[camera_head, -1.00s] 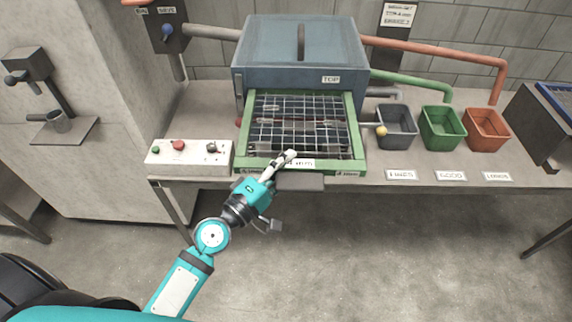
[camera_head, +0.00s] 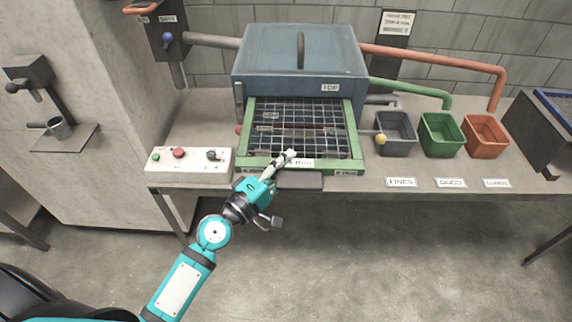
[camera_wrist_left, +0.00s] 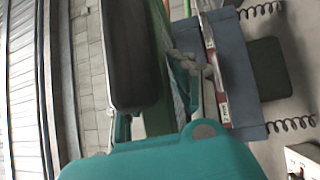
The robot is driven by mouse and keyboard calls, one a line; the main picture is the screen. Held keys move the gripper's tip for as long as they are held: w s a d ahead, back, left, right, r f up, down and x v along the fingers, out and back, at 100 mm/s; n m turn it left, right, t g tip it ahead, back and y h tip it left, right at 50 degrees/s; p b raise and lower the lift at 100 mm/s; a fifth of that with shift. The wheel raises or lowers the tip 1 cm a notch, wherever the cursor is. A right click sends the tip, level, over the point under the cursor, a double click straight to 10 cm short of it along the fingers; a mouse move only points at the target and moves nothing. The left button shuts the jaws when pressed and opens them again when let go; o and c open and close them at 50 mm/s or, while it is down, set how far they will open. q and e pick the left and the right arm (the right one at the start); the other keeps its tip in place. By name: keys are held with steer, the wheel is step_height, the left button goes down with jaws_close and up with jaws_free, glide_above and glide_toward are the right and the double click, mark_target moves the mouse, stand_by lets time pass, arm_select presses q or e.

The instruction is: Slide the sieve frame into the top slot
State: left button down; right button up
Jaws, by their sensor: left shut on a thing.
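The green-edged sieve frame (camera_head: 353,135) with its wire mesh sticks out of the front of the blue-grey machine (camera_head: 299,60), below the TOP label, its rear edge under the machine's body. My left gripper (camera_head: 291,155) is shut on the frame's front bar, near the middle beside a white label. In the left wrist view the gripper (camera_wrist_left: 190,62) is close against the frame edge and the label; the exact finger contact is hard to see. The slot's inside is hidden. My right gripper is not in view.
A white control box (camera_head: 190,165) stands left of the frame on the bench. Grey (camera_head: 396,133), green (camera_head: 441,135) and orange (camera_head: 486,136) bins stand to the right. A rod with a yellow knob (camera_head: 381,138) is close to the frame's right side. The floor in front is clear.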

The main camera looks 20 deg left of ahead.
mark_target(286, 143)
arm_select(q)
steer(key=shift+w+a, duration=0.3)
steer(key=shift+w, duration=0.65)
steer(key=shift+w+a, duration=0.25)
steer(key=shift+w, duration=0.7)
steer(key=shift+w+a+b, duration=0.25)
steer(key=shift+w, duration=0.55)
steer(key=shift+w+a+b, duration=0.25)
steer(key=shift+w, duration=0.55)
steer(key=c, duration=1)
jaws_free()
steer(key=shift+s+f, duration=0.1)
steer(key=shift+f, duration=0.05)
steer(key=shift+s, duration=0.15)
steer(key=v, duration=1.1)
steer(key=shift+s+a, duration=0.15)
steer(key=shift+s, duration=0.15)
